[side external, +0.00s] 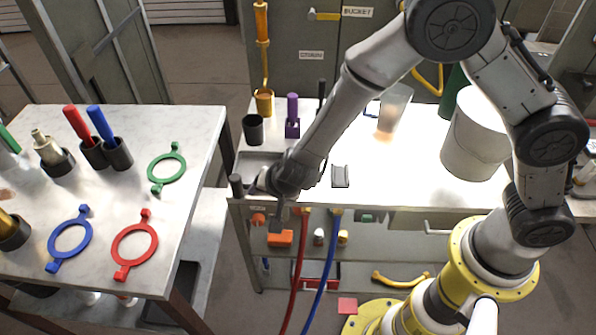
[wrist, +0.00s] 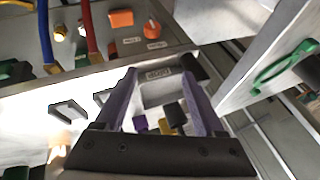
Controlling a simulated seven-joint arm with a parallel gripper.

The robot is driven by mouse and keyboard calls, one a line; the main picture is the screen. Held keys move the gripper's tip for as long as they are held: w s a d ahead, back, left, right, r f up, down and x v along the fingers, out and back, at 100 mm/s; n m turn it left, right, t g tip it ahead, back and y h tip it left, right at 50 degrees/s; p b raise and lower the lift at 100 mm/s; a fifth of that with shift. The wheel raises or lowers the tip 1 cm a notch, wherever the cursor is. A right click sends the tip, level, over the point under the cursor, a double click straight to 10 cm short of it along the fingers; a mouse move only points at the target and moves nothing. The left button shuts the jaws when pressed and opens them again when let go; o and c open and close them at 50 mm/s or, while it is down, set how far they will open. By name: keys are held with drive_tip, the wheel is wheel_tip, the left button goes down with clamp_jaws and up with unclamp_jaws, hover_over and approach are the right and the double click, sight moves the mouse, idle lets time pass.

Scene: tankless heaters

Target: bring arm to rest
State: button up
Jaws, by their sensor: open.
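In the side view I cannot make out the finger gap.
A white bucket (side external: 474,140) stands at the bench's right. A black cup (side external: 253,129) and purple holder (side external: 292,128) stand behind the tray. Red (side external: 297,270) and blue (side external: 324,270) hoses hang below the bench edge. The left table (side external: 190,205) holds colored rings and tools.

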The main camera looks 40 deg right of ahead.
drive_tip(key=w+d+r+t+y, duration=0.1)
drive_tip(key=w+d+r, duration=0.15)
drive_tip(key=r, duration=0.45)
drive_tip(key=w+d+r+t, duration=0.1)
drive_tip(key=d+r+t, duration=0.15)
drive_tip(key=r, duration=0.45)
drive_tip(key=w+d+r+y, duration=0.1)
drive_tip(key=d+r, duration=0.2)
drive_tip(key=r, duration=0.3)
drive_tip(key=s+d+r+n+t+y, duration=0.1)
drive_tip(key=s+d+r+n, duration=0.15)
drive_tip(key=r, duration=0.25)
drive_tip(key=s+d+r+n+t+y, duration=0.1)
drive_tip(key=s+d+r, duration=0.15)
drive_tip(key=r, duration=0.35)
drive_tip(key=s+d+r+n, duration=0.2)
drive_tip(key=s+d+n, duration=0.15)
drive_tip(key=s, duration=0.85)
drive_tip(key=s+d+f+n+g+h, duration=0.1)
drive_tip(key=s+d+f+g, duration=0.1)
drive_tip(key=s, duration=0.4)
drive_tip(key=s+d+f+n+g+h, duration=0.2)
drive_tip(key=s+d+f+g, duration=0.1)
drive_tip(key=s+f, duration=0.3)
drive_tip(key=shift+s+d+f+n+g, duration=0.15)
drive_tip(key=shift+s+f+n+g, duration=0.2)
drive_tip(key=shift+f+g, duration=0.15)
